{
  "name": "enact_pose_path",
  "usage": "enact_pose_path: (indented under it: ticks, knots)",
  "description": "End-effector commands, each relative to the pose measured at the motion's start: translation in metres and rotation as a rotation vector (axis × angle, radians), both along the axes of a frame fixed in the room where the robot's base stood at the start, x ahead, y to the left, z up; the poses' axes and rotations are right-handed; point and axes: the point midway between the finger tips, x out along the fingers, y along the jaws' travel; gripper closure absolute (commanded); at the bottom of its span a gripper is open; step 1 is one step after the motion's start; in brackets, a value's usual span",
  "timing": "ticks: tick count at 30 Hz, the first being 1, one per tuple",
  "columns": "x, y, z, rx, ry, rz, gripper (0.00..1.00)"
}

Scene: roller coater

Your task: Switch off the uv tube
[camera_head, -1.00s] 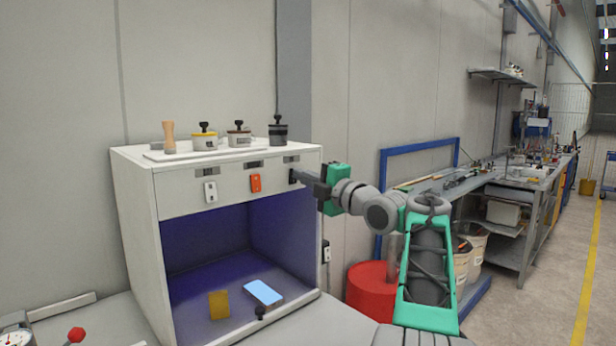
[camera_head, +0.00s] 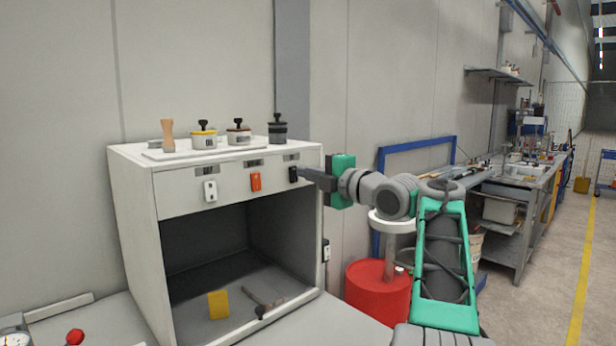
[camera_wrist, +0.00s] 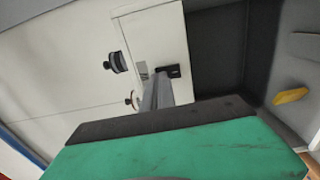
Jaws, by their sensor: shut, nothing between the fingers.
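A white cabinet (camera_head: 135,200) stands on the bench with an open front. Its inside is now dark grey, with no violet glow. Three rocker switches sit on its front panel: a white one (camera_head: 210,191), an orange one (camera_head: 256,182) and a black one (camera_head: 293,174). My gripper (camera_head: 301,173) is shut and empty, with its tips at the black switch. In the wrist view, the closed fingers (camera_wrist: 158,95) point at the black switch (camera_wrist: 170,71). I cannot tell whether they touch it. The tube itself does not show.
Several lidded pots, such as a yellow-banded one (camera_head: 204,138), and a wooden-handled tool (camera_head: 168,136) stand on top. A yellow block (camera_head: 218,304) and a dark-headed tool (camera_head: 262,305) lie inside. A red drum (camera_head: 378,292) stands right of the cabinet, below my arm.

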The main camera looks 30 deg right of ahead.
Motion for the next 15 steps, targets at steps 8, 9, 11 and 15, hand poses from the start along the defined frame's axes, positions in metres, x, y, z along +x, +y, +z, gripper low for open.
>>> enact_pose_path:
  ticks: [8,9,11,15]
  knots:
    - [-0.061,-0.017,0.008,-0.002,-0.004,-0.004,1.00]
    - [-0.070,-0.020,0.009,-0.001,-0.003,-0.005,1.00]
    - [-0.082,-0.023,0.011,-0.001,-0.003,-0.005,1.00]
    - [-0.103,-0.028,0.015,-0.001,-0.003,-0.004,1.00]
